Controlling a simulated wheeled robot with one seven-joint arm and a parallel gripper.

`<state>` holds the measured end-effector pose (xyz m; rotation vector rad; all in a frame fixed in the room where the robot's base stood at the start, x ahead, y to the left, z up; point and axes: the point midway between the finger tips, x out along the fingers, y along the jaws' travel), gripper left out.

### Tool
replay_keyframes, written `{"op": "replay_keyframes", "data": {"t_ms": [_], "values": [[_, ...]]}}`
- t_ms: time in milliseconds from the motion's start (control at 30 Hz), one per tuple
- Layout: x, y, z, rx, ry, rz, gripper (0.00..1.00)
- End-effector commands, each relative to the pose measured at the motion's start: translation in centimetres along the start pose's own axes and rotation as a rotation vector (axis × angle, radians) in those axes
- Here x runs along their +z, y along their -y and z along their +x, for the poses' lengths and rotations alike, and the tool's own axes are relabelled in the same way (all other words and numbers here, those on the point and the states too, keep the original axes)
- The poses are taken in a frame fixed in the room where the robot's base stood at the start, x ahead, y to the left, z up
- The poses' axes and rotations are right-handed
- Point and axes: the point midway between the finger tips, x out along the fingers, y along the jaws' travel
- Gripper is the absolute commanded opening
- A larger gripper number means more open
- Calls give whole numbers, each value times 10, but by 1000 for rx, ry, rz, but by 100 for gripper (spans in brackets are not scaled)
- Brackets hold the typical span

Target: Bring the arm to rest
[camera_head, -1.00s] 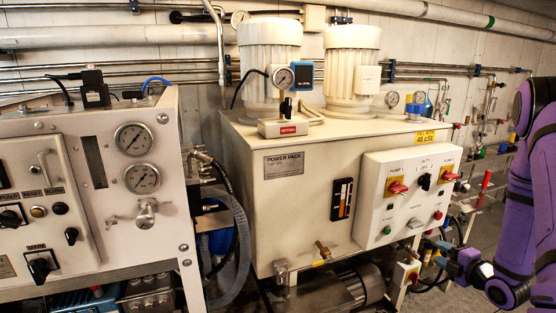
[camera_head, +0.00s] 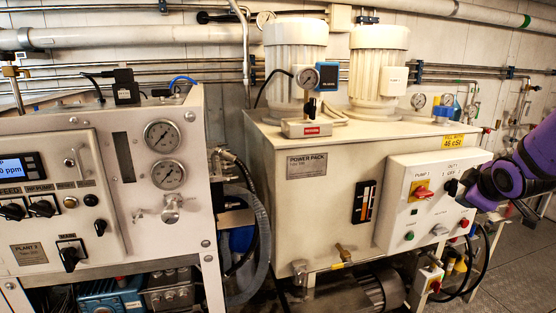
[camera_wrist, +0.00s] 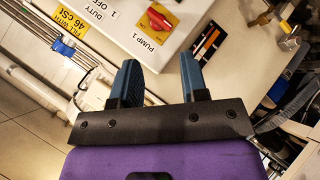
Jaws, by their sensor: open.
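My arm (camera_head: 518,172) is purple and reaches in from the right edge of the head view. My gripper (camera_head: 455,188) is at the right part of the white pump control box (camera_head: 398,212), covering part of its face; I cannot tell whether it touches. In the wrist view my gripper (camera_wrist: 160,62) has its two blue fingers apart with nothing between them. The red and yellow PUMP 1 switch (camera_wrist: 158,20) shows beyond the fingertips. It also shows in the head view (camera_head: 421,191), left of my gripper.
The cream power pack tank (camera_head: 310,210) carries two motors and a gauge. The plant panel (camera_head: 55,215) with dials and a lit display stands at left. Black cables (camera_head: 482,265) hang below the control box. Open floor (camera_head: 515,262) lies at lower right.

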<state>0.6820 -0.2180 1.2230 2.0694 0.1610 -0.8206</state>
Motion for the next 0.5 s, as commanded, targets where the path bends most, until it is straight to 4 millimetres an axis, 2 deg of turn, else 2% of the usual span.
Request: {"op": "replay_keyframes", "data": {"t_ms": [33,267,500], "values": [[-8,0,-17,-5,11,43,40],[-25,18,-87,-74,97,286,40],[-35,53,-164,-171,179,532,40]]}}
